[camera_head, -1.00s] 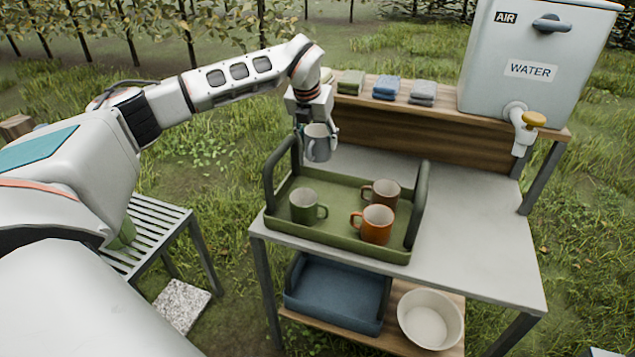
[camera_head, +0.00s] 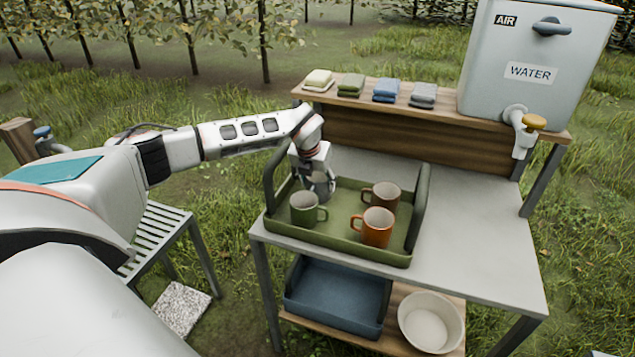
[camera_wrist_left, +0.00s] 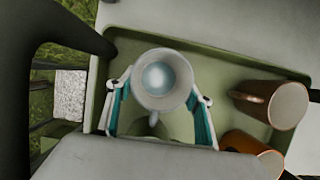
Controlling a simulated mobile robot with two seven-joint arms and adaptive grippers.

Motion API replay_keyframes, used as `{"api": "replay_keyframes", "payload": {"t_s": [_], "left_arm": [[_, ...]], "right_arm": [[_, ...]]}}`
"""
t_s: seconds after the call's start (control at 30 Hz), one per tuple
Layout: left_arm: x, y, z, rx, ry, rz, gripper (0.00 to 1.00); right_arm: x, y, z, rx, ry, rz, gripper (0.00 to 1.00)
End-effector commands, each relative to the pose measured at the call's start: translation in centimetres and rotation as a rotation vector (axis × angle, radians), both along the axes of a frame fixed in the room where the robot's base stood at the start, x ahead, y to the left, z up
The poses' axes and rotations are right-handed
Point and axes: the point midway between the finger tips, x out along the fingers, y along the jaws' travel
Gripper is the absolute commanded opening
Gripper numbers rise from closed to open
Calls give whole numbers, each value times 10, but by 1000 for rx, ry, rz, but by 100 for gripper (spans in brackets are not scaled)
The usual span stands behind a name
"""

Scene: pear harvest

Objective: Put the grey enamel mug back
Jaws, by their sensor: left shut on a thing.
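The grey enamel mug (camera_head: 323,184) is in my left gripper (camera_head: 318,180), low inside the green tray (camera_head: 345,241) at its back left. In the left wrist view the mug (camera_wrist_left: 160,80) is upright, with its open top facing the camera. The fingers of the left gripper (camera_wrist_left: 160,112) are on either side of it. I cannot tell whether the mug's base touches the tray floor. A green mug (camera_head: 303,208), an orange mug (camera_head: 377,226) and a brown mug (camera_head: 386,194) stand in the tray. My right gripper is not in view.
The tray has tall handles at its left (camera_head: 269,182) and right (camera_head: 419,200) ends. Folded cloths (camera_head: 386,90) lie on the raised shelf behind. A water container (camera_head: 535,70) stands at the right. A blue tray (camera_head: 337,297) and white bowl (camera_head: 430,320) are below.

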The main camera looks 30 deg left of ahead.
Motion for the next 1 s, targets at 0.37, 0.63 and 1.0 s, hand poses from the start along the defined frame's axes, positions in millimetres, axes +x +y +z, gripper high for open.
{"api": "replay_keyframes", "payload": {"t_s": [0.37,0.63,1.0], "left_arm": [[0,0,-1,0,0,0,68],[0,0,-1,0,0,0,68],[-14,-3,39,1,-4,-2,68]], "right_arm": [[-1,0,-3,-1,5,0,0],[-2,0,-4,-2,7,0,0],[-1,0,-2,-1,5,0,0]]}}
